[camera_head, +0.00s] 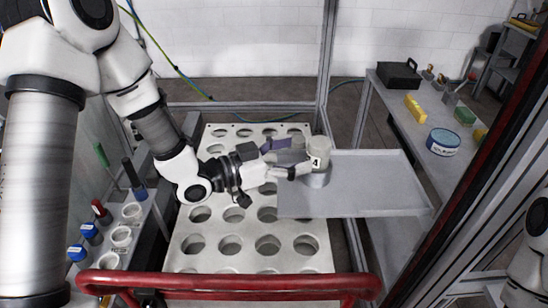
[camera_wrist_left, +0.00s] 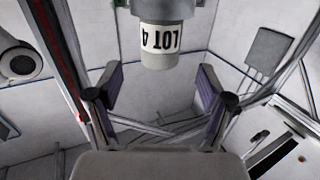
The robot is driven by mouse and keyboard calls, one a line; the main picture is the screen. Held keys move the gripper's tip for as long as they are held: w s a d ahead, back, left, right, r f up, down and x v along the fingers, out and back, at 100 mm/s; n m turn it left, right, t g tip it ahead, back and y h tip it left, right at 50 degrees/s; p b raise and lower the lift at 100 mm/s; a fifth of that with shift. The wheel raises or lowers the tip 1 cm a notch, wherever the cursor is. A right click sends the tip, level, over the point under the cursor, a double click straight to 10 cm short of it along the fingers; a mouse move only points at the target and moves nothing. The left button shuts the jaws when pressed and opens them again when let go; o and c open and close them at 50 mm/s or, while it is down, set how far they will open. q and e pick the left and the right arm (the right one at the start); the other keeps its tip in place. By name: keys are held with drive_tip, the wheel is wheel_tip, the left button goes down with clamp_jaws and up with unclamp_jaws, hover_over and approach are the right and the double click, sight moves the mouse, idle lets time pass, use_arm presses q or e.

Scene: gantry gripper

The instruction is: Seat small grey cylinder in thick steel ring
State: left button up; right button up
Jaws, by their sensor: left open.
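The small grey cylinder (camera_head: 320,146) stands upright at the left edge of a grey tray, with a black-on-white label. How deep the cylinder sits is hidden. My left gripper (camera_head: 287,158) is open, its purple-padded fingers pointing towards the cylinder, with a gap visible on both sides in the wrist view.
The grey tray (camera_head: 365,196) is otherwise bare. A pale rack with round holes (camera_head: 195,245) lies under the left arm. A red bar (camera_head: 230,282) crosses the front. A side bench at right holds a black case (camera_head: 398,75), a blue tin (camera_head: 442,142) and blocks. A metal post rises behind the cylinder.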

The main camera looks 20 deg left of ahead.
use_arm(q)
drive_tip(key=v, duration=0.6)
idle(0.4)
